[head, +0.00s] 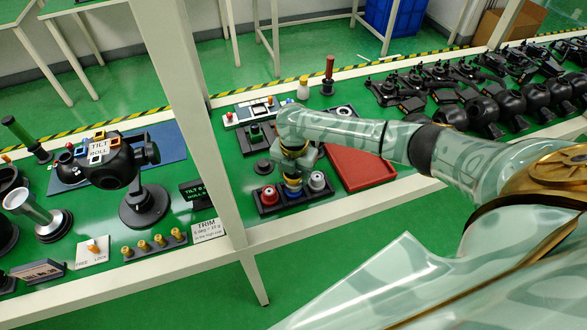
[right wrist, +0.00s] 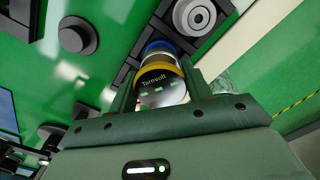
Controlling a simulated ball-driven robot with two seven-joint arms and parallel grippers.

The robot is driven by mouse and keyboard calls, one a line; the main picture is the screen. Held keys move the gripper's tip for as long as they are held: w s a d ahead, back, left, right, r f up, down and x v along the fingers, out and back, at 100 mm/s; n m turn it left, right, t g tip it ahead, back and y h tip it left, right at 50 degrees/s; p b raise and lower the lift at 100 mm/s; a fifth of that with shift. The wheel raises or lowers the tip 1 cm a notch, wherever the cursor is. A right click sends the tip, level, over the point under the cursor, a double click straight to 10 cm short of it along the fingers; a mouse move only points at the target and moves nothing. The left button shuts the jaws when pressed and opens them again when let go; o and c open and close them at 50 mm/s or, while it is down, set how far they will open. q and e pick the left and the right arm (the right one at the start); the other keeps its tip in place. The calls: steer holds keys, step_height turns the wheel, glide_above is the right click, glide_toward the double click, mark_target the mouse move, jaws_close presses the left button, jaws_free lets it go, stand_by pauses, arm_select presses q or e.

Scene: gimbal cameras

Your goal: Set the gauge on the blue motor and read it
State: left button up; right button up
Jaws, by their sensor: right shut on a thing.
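My right gripper (head: 293,163) points down over a dark tray and is shut on the gauge. The gauge is round with a yellow band (right wrist: 157,69) and a dark face marked "Tarnvolt" with small green readouts, too small to read. The blue motor (head: 292,188) stands in the tray (head: 268,210) between a red-marked motor (head: 269,196) and a pale-topped motor (head: 317,181). In the right wrist view the blue band (right wrist: 157,47) lies right behind the yellow one. I cannot tell if the gauge rests on the motor. My left gripper is not in view.
A red tray (head: 358,168) lies right of the motor tray, partly behind my right arm. A white post (head: 190,110) stands to the left. Beyond it is a black gimbal camera (head: 118,165) on a stand. Several black cameras (head: 455,85) line the bench at right.

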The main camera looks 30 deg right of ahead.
steer(key=shift+f, duration=0.15)
steer(key=o, duration=1.2)
step_height(320, 180, up, 16)
steer(key=p, duration=0.6)
